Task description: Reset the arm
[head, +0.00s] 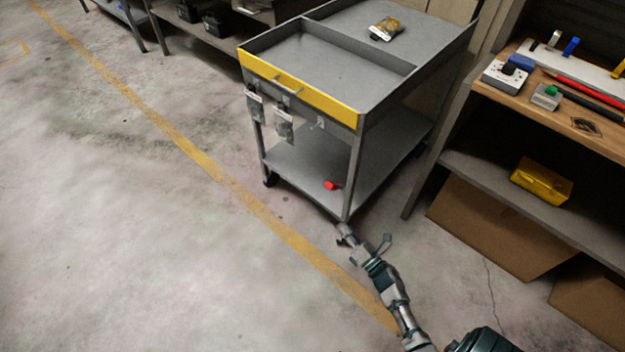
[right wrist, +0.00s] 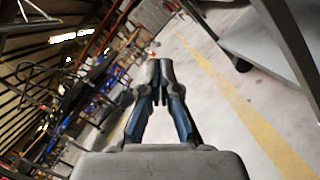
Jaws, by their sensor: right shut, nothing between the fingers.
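My right arm comes in from the bottom right of the head view. Its gripper (head: 346,236) is in front of the near corner of a grey cart, over the floor. In the right wrist view the right gripper's fingers (right wrist: 159,72) meet at the tips, shut with nothing between them. My left gripper is in neither view.
A wooden bench (head: 560,105) with tools and a yellow box (head: 541,182) stands right. The floor (head: 120,230) left is clear.

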